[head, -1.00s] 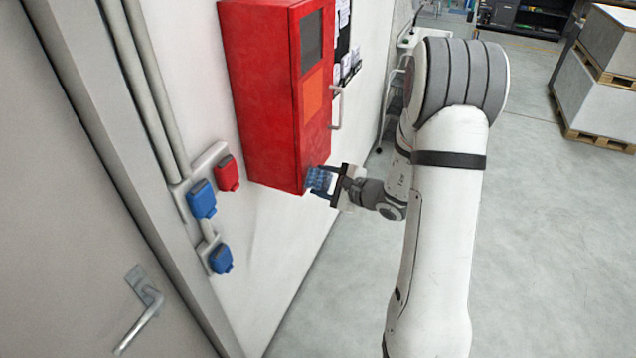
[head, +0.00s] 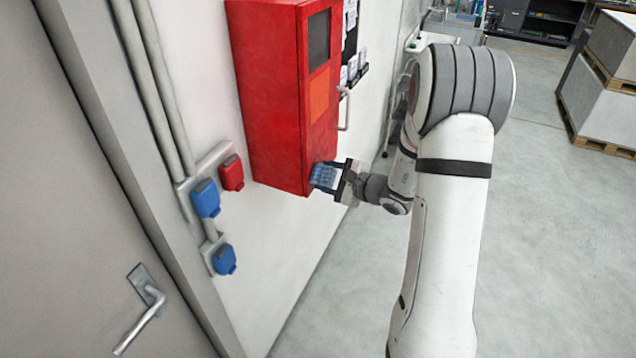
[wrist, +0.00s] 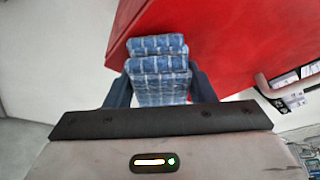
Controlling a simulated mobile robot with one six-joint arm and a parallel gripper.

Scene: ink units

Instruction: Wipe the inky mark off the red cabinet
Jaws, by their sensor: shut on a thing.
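The red cabinet (head: 274,110) hangs on the white wall in the head view, with a dark window and an orange panel on its front. Its red surface also fills the upper right of the wrist view (wrist: 240,45). My gripper (head: 338,181) is shut on a folded blue checked cloth (head: 324,176). The cloth is at the lower end of the cabinet's front and appears to touch it. In the wrist view the cloth (wrist: 158,68) sits between the two dark fingers. I see no inky mark; the cloth and gripper hide part of the front's lower end.
A door handle (head: 143,310) and blue and red sockets (head: 206,198) are at the left. The cabinet's handle (head: 344,108) sticks out above my gripper. Stacked boxes on pallets (head: 606,95) stand far right. The grey floor (head: 560,240) is clear.

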